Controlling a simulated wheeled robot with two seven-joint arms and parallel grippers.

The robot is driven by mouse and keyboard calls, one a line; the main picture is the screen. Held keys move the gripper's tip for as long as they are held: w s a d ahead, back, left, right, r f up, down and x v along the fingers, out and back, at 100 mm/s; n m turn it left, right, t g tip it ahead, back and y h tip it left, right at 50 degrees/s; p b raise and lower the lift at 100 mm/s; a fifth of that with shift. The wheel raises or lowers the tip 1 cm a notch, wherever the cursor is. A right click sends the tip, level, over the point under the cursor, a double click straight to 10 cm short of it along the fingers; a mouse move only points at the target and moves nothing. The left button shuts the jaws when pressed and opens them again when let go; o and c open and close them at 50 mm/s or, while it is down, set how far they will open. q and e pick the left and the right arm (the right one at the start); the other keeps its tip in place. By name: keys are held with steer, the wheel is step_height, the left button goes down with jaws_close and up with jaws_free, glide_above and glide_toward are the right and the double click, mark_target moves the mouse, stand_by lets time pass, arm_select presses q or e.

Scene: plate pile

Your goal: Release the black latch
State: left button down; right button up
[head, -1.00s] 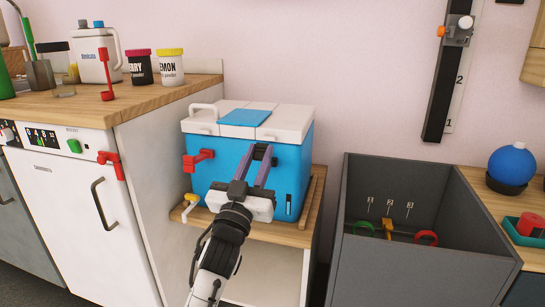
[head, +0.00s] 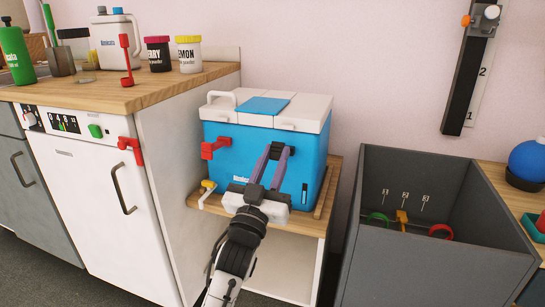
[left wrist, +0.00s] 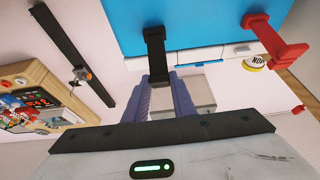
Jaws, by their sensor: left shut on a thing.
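The black latch (head: 277,151) is on the front of a blue cooler (head: 225,150) with a white lid, near the lid's edge. In the left wrist view the latch (left wrist: 155,48) shows as a black arm reaching from the blue wall to between my fingers. My left gripper (head: 273,158) is shut on the latch's end; the fingers partly hide it in the head view. A red latch (head: 213,149) sticks out to the left on the cooler and also shows in the left wrist view (left wrist: 276,42). My right gripper is not in view.
The cooler stands on a wooden shelf (head: 314,226). A white-fronted appliance (head: 92,205) and a counter (head: 185,85) with jars are at left. A dark open bin (head: 380,265) stands to the right. A yellow-and-white valve (head: 207,186) sits low at the cooler's left.

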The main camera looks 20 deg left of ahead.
arm_select(q)
steer(key=shift+w+f+g, duration=0.15)
steer(key=shift+f+g, duration=0.15)
steer(key=shift+f, duration=0.6)
steer(key=c, duration=1.8)
jaws_free()
steer(key=shift+c, duration=0.2)
steer(key=o, duration=0.4)
steer(key=shift+w+f, duration=0.1)
steer(key=shift+w, duration=0.05)
steer(key=shift+c, duration=0.2)
steer(key=shift+r, duration=0.5)
step_height(320, 180, up, 8)
steer(key=p, duration=0.4)
steer(key=shift+r, duration=0.7)
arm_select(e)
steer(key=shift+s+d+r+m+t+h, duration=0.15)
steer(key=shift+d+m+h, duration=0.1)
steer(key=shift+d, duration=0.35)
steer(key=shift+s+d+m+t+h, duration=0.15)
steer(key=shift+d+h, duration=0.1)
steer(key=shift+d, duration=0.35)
